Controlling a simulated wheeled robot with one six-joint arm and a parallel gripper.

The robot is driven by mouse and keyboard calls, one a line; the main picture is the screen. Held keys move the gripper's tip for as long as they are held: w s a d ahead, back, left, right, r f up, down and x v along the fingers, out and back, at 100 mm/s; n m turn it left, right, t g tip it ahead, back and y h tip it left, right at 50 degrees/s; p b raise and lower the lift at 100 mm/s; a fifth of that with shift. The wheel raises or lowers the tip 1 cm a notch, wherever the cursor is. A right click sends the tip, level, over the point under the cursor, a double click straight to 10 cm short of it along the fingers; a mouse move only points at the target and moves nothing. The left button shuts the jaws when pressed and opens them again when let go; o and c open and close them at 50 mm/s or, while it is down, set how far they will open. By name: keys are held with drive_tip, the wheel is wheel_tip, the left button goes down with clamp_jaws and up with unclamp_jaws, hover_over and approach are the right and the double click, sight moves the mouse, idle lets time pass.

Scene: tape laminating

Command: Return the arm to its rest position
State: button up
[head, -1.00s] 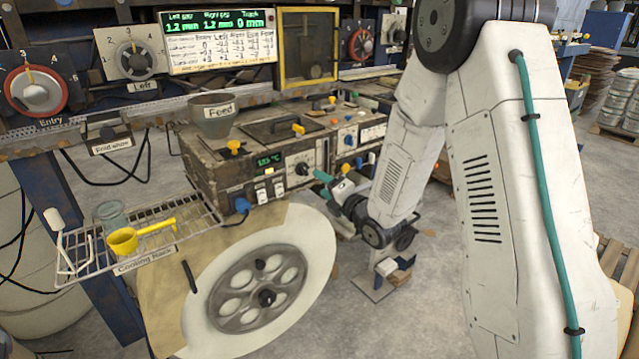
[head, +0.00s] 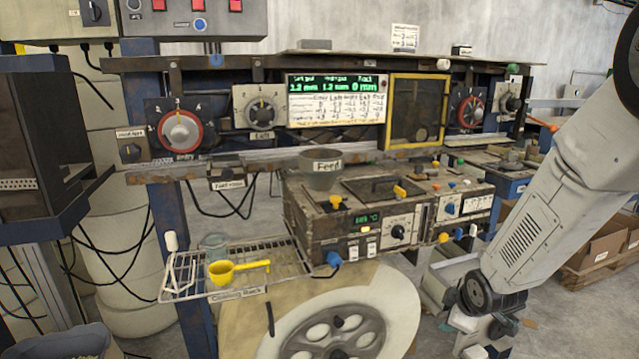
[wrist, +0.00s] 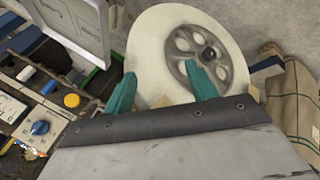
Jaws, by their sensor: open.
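My gripper (wrist: 161,90) shows in the wrist view as two teal fingers set well apart, open with nothing between them. The white tape reel (wrist: 150,45) with its grey hub lies beyond the fingertips in that view. In the head view my white arm (head: 560,190) comes down from the upper right, and its wrist end is low at the right, beside the machine. The gripper fingers cannot be made out clearly there. The reel (head: 400,300) stands at the bottom centre of the head view, left of my arm and apart from it.
The machine box (head: 325,240) with the grey Feed hopper (head: 320,172) stands left of my arm. A wire cooling rack (head: 210,282) holds a yellow scoop (head: 232,271) and a glass cup. Cardboard boxes (head: 605,242) sit on a pallet at the right. Floor shows between.

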drive_tip(key=s+a+r+m+g, duration=0.1)
drive_tip(key=s+r+m+g, duration=0.1)
drive_tip(key=s+r+m, duration=0.2)
drive_tip(key=s+a+r+m+g, duration=0.1)
drive_tip(key=s+r+m, duration=0.3)
drive_tip(key=s+r, duration=0.6)
drive_tip(key=s+a+r+m+g, duration=0.2)
drive_tip(key=s+r, duration=0.6)
drive_tip(key=s, duration=0.9)
drive_tip(key=shift+a+m+g, duration=0.3)
drive_tip(key=shift+a+m, duration=0.05)
drive_tip(key=shift+m, duration=0.55)
